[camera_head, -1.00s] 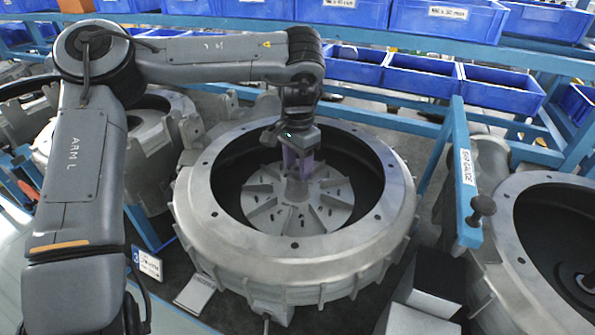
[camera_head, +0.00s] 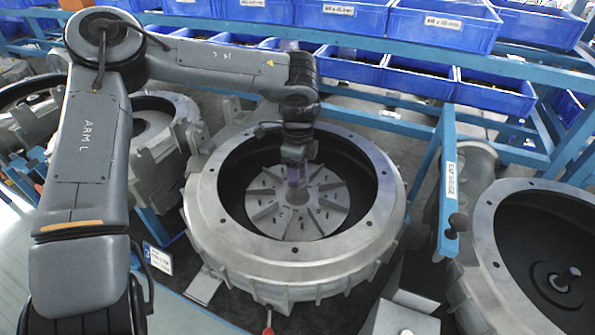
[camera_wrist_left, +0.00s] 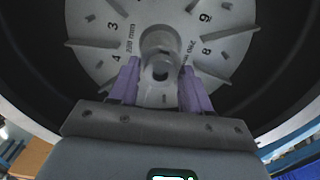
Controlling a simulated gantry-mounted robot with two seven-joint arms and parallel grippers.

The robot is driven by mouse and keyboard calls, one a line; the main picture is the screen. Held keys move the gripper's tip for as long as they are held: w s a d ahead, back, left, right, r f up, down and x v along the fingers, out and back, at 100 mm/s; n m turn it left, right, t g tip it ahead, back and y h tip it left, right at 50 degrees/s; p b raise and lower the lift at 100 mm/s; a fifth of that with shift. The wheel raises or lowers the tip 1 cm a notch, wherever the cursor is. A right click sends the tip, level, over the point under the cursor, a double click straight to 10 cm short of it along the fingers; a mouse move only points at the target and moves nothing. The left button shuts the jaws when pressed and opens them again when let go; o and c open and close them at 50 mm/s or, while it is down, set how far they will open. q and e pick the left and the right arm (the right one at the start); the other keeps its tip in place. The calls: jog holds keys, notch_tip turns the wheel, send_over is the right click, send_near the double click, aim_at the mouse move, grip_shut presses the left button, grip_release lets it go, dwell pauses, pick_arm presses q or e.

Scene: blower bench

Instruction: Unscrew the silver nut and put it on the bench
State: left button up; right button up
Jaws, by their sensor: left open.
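My left gripper (camera_head: 297,176) reaches down into the large grey blower housing (camera_head: 203,215), over the middle of the bladed wheel (camera_head: 325,208). In the left wrist view its two purple fingers (camera_wrist_left: 160,88) stand apart, one on each side of the wheel's hub (camera_wrist_left: 158,38). A small silver round part with a dark opening, seemingly the nut (camera_wrist_left: 160,72), sits at the hub between the fingertips. I cannot tell whether the fingers touch it. In the head view the gripper hides the nut. My right gripper is not in view.
The housing's raised rim surrounds the gripper. A blue frame post (camera_head: 447,180) with a dark knob stands to the right, before a second housing (camera_head: 490,240). Blue bins (camera_head: 412,77) line the back. Another casting (camera_head: 150,150) stands at left, behind my arm.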

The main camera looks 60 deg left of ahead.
pick_arm(q)
jog(key=m+p, duration=0.1)
jog(key=m, duration=0.2)
jog(key=shift+r, duration=0.2)
jog(key=m+p, duration=0.1)
jog(key=m, duration=0.2)
jog(key=shift+m, duration=0.3)
jog(key=m+p, duration=0.1)
jog(key=m, duration=0.5)
jog(key=shift+f, duration=0.2)
